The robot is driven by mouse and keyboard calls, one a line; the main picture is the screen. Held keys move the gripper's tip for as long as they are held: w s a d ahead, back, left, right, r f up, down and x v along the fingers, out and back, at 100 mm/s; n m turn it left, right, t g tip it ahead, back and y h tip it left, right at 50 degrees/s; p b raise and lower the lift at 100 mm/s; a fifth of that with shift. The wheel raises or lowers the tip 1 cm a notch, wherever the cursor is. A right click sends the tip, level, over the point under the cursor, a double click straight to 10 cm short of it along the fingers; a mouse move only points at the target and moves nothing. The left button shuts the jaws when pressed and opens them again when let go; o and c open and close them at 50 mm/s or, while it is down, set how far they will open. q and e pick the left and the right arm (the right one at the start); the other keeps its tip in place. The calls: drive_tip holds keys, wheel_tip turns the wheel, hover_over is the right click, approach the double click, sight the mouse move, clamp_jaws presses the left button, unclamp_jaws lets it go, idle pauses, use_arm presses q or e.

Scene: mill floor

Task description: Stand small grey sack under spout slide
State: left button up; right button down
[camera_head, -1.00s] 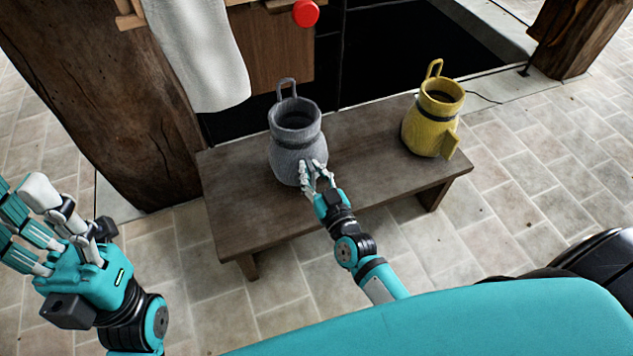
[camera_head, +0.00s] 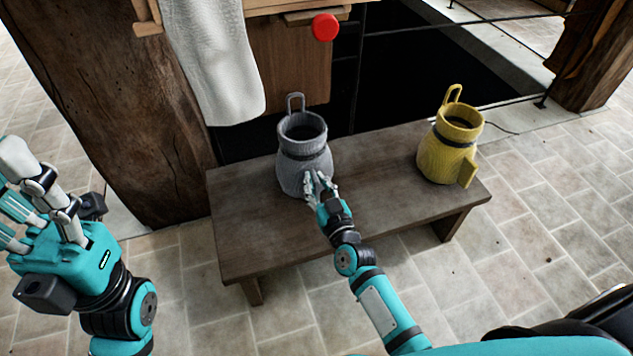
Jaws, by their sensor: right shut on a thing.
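The small grey sack (camera_head: 304,160), with a dark open mouth and a loop at its back, is upright at the left half of the wooden bench (camera_head: 375,200). My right gripper (camera_head: 318,188) is shut on its lower front side. I cannot tell whether its base touches the bench. A wooden panel (camera_head: 290,75) with a red knob (camera_head: 325,27) is behind the bench, above and behind the sack; I cannot tell if this is the spout slide. My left gripper (camera_head: 40,190) is empty, fingers spread, at the far left, away from the bench.
A yellow sack (camera_head: 447,155) stands at the bench's right end. A white cloth (camera_head: 215,65) hangs behind the bench's left end, beside a thick wooden post (camera_head: 110,100). A dark opening with rails (camera_head: 430,60) lies behind. The bench middle is clear.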

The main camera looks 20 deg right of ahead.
idle(0.3)
drive_tip(key=c, duration=1.2)
unclamp_jaws()
